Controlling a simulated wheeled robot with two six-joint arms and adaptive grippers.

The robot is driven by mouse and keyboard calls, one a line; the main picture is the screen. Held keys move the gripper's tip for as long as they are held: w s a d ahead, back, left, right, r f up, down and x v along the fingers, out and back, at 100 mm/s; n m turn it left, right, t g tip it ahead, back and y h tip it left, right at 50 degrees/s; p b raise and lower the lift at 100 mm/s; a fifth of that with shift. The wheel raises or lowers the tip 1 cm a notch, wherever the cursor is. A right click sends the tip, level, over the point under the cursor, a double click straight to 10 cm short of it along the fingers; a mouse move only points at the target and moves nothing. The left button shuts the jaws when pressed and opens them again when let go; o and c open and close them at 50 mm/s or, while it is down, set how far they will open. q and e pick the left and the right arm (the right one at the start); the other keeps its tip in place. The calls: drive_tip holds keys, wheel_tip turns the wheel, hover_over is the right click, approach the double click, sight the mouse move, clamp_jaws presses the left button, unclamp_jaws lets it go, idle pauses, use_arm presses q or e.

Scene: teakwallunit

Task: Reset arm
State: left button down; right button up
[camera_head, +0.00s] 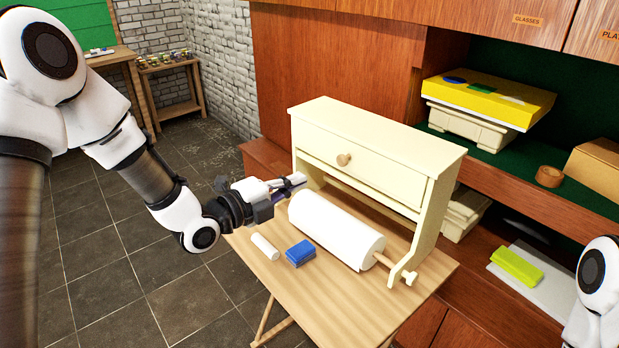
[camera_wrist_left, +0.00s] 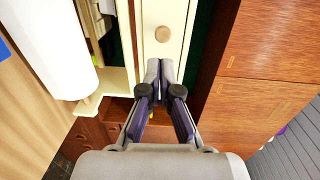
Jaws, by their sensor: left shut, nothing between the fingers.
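My left arm comes in from the left in the head view. My left gripper (camera_head: 296,182) is at the left end of the white paper roll (camera_head: 335,228), close to the cream drawer unit (camera_head: 375,155). It is shut and empty. In the left wrist view the two fingertips (camera_wrist_left: 159,68) meet below the round wooden knob (camera_wrist_left: 162,34) of the drawer. Whether the gripper touches the roll or the unit cannot be told. Of my right arm only a white joint shows at the right edge; its gripper is outside the view.
The unit stands on a small wooden table (camera_head: 330,300). A blue block (camera_head: 300,253) and a small white roll (camera_head: 265,246) lie in front. The teak wall unit (camera_head: 330,70) rises behind, with a yellow-lidded box (camera_head: 488,98) on its shelf. Tiled floor at left is clear.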

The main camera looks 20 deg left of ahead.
use_arm(q)
drive_tip(key=v, duration=0.5)
drive_tip(key=s+d+f+n+g+y+p, duration=0.1)
drive_tip(key=s+f+g, duration=0.1)
drive_tip(key=f, duration=0.5)
drive_tip(key=s+d+f+n+g+y+p, duration=0.1)
drive_tip(key=s+d+f+g+p, duration=0.1)
drive_tip(key=s+f, duration=0.3)
drive_tip(key=s+d+f+n+g+p, duration=0.1)
drive_tip(key=s+f+g+p, duration=0.1)
drive_tip(key=f, duration=0.8)
drive_tip(key=shift+s+d+f+g+y, duration=0.2)
drive_tip(key=shift+s+g, duration=0.25)
drive_tip(key=shift+s+d+f+g+y, duration=0.2)
drive_tip(key=shift+s+g, duration=0.25)
drive_tip(key=s+a+f+n+g+y, duration=0.1)
drive_tip(key=s+f+n+g+y, duration=0.1)
drive_tip(key=s+n, duration=0.4)
drive_tip(key=s+a+f+n+g+y+p, duration=0.1)
drive_tip(key=s+a+f+n+g, duration=0.1)
drive_tip(key=s+n, duration=0.4)
drive_tip(key=s+a+f+n+g+y, duration=0.2)
drive_tip(key=s+f+n, duration=0.3)
drive_tip(key=n, duration=0.4)
drive_tip(key=shift+s+g+y+p, duration=0.3)
drive_tip(key=shift+s+g+p, duration=0.05)
drive_tip(key=shift+s+g, duration=0.4)
drive_tip(key=shift+a+f, duration=0.15)
